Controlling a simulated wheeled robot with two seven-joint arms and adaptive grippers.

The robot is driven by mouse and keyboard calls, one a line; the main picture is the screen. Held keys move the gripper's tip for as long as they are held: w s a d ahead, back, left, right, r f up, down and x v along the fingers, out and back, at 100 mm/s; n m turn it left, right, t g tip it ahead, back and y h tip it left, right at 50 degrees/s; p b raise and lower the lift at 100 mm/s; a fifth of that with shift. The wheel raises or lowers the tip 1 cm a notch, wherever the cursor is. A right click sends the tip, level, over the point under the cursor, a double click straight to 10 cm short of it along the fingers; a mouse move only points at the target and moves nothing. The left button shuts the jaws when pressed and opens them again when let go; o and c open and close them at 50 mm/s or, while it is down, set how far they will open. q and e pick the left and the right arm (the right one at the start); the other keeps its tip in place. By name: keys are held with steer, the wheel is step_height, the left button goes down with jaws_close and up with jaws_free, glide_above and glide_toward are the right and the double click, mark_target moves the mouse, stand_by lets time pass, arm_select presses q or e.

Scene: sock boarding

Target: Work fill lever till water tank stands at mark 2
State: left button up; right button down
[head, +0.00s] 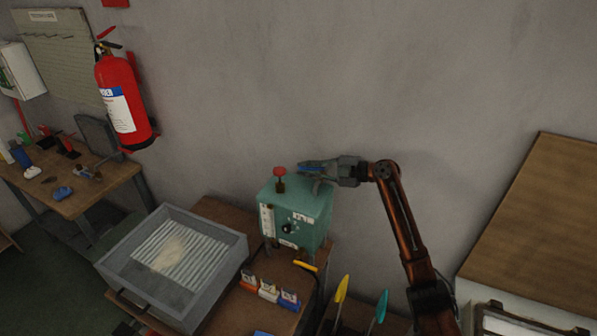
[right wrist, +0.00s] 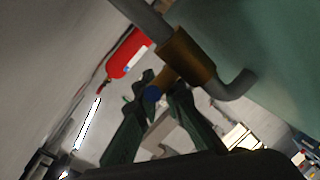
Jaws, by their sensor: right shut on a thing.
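The green tank box (head: 300,208) stands on a wooden bench against the wall. A pale upright gauge strip (head: 267,220) is on its front left; I cannot read the level. A red knob (head: 279,170) on a stem rises from its top. My right gripper (head: 312,168) is at the top right rear of the box, shut on the blue-ended fill lever, partly hidden by the fingers. In the right wrist view the lever (right wrist: 152,93) shows between the fingers (right wrist: 163,88), beside a brass valve body (right wrist: 187,55) on a grey pipe. My left gripper is not in view.
A grey tray with a ribbed floor (head: 232,262) stands left of the box. Several small coloured items (head: 268,291) lie in front. A yellow and a teal handle (head: 379,306) stand upright nearby. A red fire extinguisher (head: 122,100) hangs on the wall.

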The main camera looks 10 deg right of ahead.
steer(key=c, duration=2.3)
jaws_free()
steer(key=v, duration=1.2)
steer(key=shift+c, duration=0.6)
